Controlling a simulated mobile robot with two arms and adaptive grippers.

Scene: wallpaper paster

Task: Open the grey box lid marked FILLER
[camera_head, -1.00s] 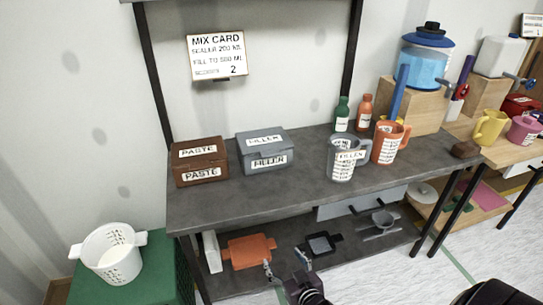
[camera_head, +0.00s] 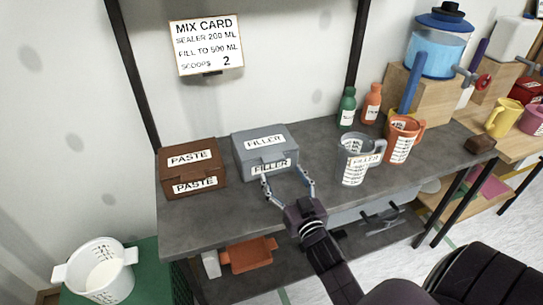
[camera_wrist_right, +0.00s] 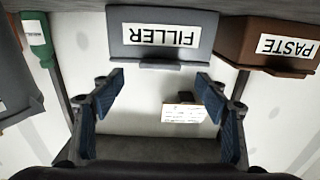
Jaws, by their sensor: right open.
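The grey box marked FILLER (camera_head: 266,152) stands on the dark bench with its lid closed. Labels show on its lid and front. In the right wrist view the grey box (camera_wrist_right: 163,38) appears upside down, its front label and lid lip facing my gripper. My right gripper (camera_head: 287,185) is open and empty, just in front of the box's front face. Its two blue-padded fingers (camera_wrist_right: 163,100) are spread wide, with a visible gap to the box. My left gripper is not in view.
A brown PASTE box (camera_head: 191,171) stands close left of the grey box. A grey jug (camera_head: 352,165) and an orange jug (camera_head: 402,140) stand to the right. Bare bench top (camera_head: 215,215) lies in front. A mix card (camera_head: 207,45) hangs behind.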

